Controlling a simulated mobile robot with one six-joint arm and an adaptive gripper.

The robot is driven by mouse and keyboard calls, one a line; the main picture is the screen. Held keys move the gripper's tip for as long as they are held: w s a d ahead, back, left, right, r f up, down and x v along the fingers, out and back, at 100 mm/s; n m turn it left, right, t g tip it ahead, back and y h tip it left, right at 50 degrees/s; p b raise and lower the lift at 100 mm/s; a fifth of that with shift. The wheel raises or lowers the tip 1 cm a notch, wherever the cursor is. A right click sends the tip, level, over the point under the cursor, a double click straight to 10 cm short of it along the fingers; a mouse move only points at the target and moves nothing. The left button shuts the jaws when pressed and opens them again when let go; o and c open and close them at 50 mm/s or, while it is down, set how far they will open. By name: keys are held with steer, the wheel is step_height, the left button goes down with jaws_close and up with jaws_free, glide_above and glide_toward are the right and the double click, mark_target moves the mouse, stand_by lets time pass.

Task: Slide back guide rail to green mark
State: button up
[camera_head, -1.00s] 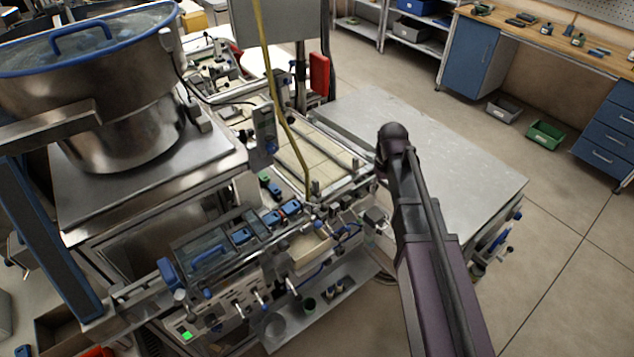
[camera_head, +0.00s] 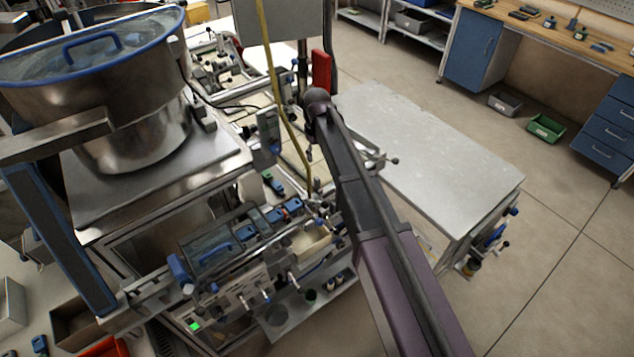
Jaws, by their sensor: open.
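The machine (camera_head: 250,235) with its feed track and blue-handled clear cover stands left of centre. Behind it, a pale bed with thin metal rails (camera_head: 292,150) lies partly behind my arm (camera_head: 345,185). I cannot tell which rail is the back guide rail. A small bright green square (camera_head: 195,326) shows at the machine's lower front left; I cannot tell whether it is the green mark. My arm rises from the lower right, its far joint over the rail area. My gripper cannot be made out.
A large steel bowl (camera_head: 130,130) with a blue rim stands on a plate at left. A yellow hose (camera_head: 272,70) hangs in front of the rails. A bare grey table (camera_head: 430,150) lies right of my arm. The floor (camera_head: 560,280) at right is clear.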

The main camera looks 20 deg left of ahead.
mark_target(317, 178)
steer(key=shift+f, duration=0.15)
step_height(317, 178, down, 14)
steer(key=b, duration=1.3)
steer(key=shift+r+b, duration=0.25)
steer(key=shift+b, duration=0.15)
jaws_close()
